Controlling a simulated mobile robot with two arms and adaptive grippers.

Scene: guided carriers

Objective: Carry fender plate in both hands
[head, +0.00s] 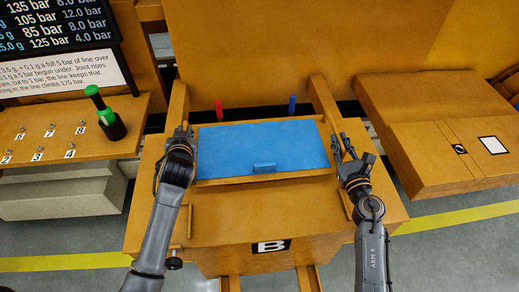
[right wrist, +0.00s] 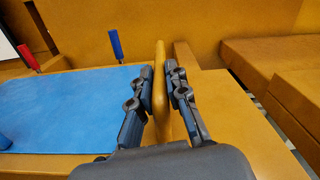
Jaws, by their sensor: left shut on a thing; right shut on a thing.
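The fender plate appears to be the broad flat piece with a blue face (head: 262,147), lying level between my two grippers on the orange table. A small blue block stands at its front edge. My left gripper (head: 183,131) is at the plate's left end, shut; its fingertips and what they hold are partly hidden by the hand. My right gripper (head: 342,148) is at the right end. In the right wrist view my right gripper (right wrist: 161,92) has its fingers on either side of an upright orange bar (right wrist: 161,65) beside the blue face (right wrist: 65,105). The bar's join to the plate is unclear.
A red post (head: 219,110) and a blue post (head: 292,105) stand behind the plate. Orange rails run back on both sides towards a high orange panel (head: 250,45). A side shelf at left holds a green-topped bottle (head: 105,115); an orange bench (head: 430,125) is at right.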

